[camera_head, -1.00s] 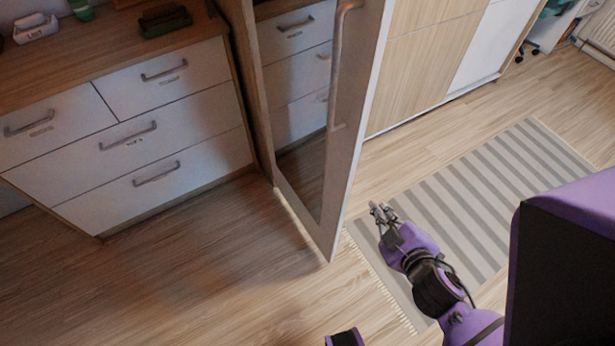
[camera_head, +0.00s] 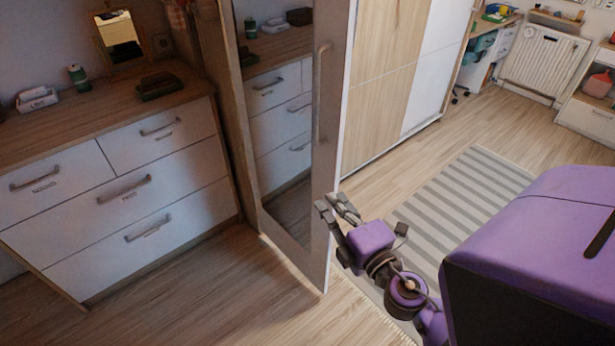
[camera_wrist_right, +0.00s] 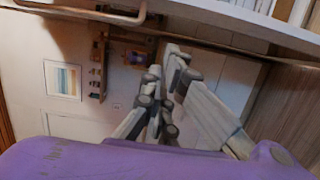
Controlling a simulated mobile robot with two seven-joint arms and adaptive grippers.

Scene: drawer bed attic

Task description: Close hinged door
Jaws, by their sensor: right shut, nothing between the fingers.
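The hinged door (camera_head: 329,150) stands open in the head view, swung out from the wardrobe. It has a mirror panel in a pale frame and a long vertical metal handle (camera_head: 320,95). My right gripper (camera_head: 330,202) is beside the door's free edge, below the handle's height, with its fingers pointing towards the door. Whether it touches the door cannot be told. In the right wrist view the fingers (camera_wrist_right: 170,65) are together and empty. A pale panel edge and a handle bar (camera_wrist_right: 110,17) run across the top there. My left gripper is not in view.
A white-fronted drawer chest (camera_head: 120,205) stands left of the door, with small items and a framed mirror (camera_head: 119,40) on top. Wood and white wardrobe panels (camera_head: 385,75) stand behind the door. A striped rug (camera_head: 455,200) lies to the right. The floor before the chest is clear.

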